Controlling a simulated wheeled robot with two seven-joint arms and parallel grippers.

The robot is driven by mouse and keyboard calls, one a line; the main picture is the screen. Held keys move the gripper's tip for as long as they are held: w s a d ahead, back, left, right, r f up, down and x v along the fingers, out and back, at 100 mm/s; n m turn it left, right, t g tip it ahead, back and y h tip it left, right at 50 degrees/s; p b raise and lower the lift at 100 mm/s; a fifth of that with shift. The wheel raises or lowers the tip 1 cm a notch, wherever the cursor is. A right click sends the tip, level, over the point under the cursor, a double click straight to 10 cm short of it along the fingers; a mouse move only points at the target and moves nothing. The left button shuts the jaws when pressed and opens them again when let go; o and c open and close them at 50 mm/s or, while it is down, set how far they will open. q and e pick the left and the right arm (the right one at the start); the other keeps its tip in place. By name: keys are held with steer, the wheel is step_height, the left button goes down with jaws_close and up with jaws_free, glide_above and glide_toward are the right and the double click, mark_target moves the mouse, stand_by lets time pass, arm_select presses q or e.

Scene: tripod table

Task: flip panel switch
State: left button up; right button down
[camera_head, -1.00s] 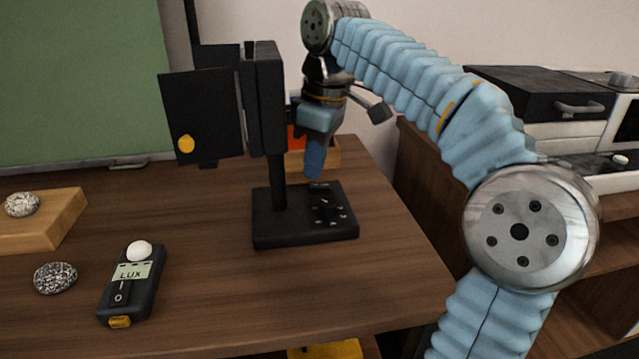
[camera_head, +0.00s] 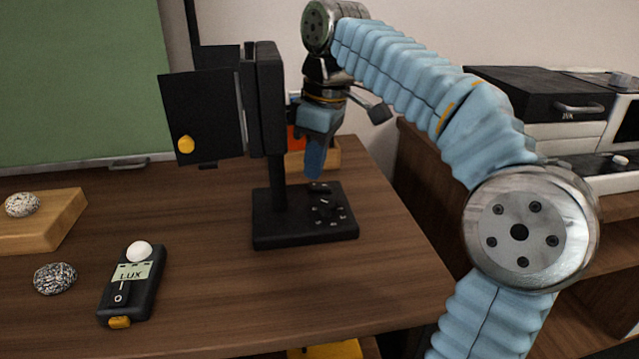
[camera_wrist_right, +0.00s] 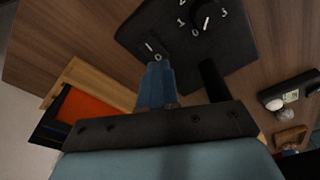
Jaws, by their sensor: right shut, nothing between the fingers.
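A black lamp-like device stands upright on the table, with a flat black base (camera_head: 300,228) carrying a small rocker switch (camera_head: 319,188) and a numbered dial (camera_head: 327,209). In the right wrist view the switch (camera_wrist_right: 155,49), marked I and O, lies just beyond my fingertips, with the dial (camera_wrist_right: 203,22) farther off. My right gripper (camera_head: 314,175) points down above the back of the base, beside the post. It is shut and empty; its blue fingers (camera_wrist_right: 155,68) partly cover the switch end. I cannot tell whether they touch it. My left gripper is not in view.
The device's post (camera_head: 278,185) and black panels (camera_head: 203,117) stand left of my gripper. A wooden box with orange contents (camera_head: 325,155) is behind it. A lux meter (camera_head: 132,285), stones and a wooden block (camera_head: 45,228) lie left. The front middle table is clear.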

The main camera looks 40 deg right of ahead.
mark_target(315, 185)
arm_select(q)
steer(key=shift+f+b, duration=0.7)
arm_select(e)
steer(key=shift+f, duration=0.9)
step_height(315, 185, up, 3)
steer(key=p, duration=0.3)
steer(key=shift+r+p, duration=0.15)
steer(key=shift+p, duration=0.15)
step_height(315, 185, up, 4)
steer(key=p, duration=0.4)
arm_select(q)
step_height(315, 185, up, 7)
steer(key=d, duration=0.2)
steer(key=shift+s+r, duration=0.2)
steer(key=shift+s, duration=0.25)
